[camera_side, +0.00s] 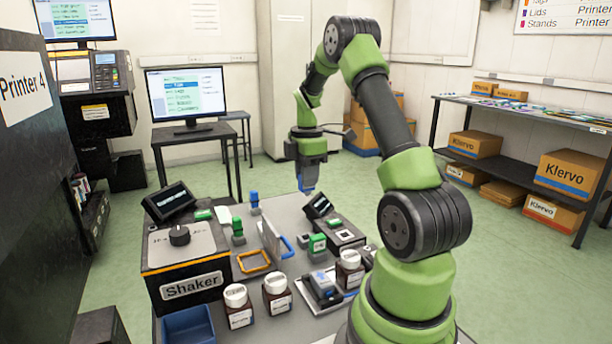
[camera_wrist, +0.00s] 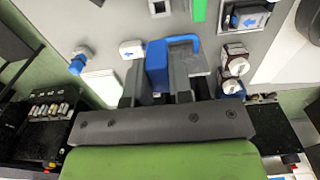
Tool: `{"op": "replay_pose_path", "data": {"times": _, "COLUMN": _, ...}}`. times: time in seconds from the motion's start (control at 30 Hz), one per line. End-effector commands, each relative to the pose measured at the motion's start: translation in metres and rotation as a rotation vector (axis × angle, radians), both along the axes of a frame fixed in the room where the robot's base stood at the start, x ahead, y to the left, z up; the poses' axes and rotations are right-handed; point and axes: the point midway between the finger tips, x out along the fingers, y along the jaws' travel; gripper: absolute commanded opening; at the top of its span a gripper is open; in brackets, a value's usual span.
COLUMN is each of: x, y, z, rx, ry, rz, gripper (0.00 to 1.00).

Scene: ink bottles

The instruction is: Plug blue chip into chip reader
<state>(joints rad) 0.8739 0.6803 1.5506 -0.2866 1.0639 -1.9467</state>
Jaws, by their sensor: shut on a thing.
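My gripper (camera_side: 307,188) hangs above the far part of the grey table. It is shut on a blue block (camera_wrist: 157,62), which looks like the blue chip; its blue (camera_side: 305,186) also shows at the fingertips in the side view. The block is in the air, clear of the table. A dark box with a pale square on top (camera_side: 345,235) stands at the table's right; beside it is a small tilted display (camera_side: 318,205). I cannot tell for sure which unit is the chip reader. A green chip (camera_side: 317,243) stands by this box.
Another blue-topped piece (camera_side: 254,198) stands at the far edge, near a green one (camera_side: 238,228). A blue-handled item (camera_side: 287,247) stands mid-table. Shaker (camera_side: 185,255), brown bottles (camera_side: 276,293), blue tray (camera_side: 188,325) and grey-blue device (camera_side: 322,288) crowd the front.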

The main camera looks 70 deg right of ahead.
Motion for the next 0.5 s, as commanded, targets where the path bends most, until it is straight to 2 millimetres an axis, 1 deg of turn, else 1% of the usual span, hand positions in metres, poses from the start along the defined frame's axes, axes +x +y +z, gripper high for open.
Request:
{"op": "replay_pose_path", "data": {"times": 0.07, "x": -0.011, "y": -0.004, "z": -0.006, "rx": 0.004, "ry": 0.004, "rz": -0.004, "gripper": 0.00}}
{"op": "replay_pose_path", "data": {"times": 0.2, "x": -0.047, "y": -0.015, "z": -0.025, "rx": 0.007, "ry": 0.006, "rz": -0.008, "gripper": 0.00}}
{"op": "replay_pose_path", "data": {"times": 0.3, "x": -0.071, "y": -0.019, "z": -0.036, "rx": 0.006, "ry": 0.004, "rz": -0.007, "gripper": 0.00}}
{"op": "replay_pose_path", "data": {"times": 0.4, "x": -0.086, "y": -0.020, "z": -0.044, "rx": 0.005, "ry": 0.002, "rz": -0.006, "gripper": 0.00}}
{"op": "replay_pose_path", "data": {"times": 0.5, "x": -0.091, "y": -0.020, "z": -0.050, "rx": 0.004, "ry": 0.002, "rz": -0.002, "gripper": 0.00}}
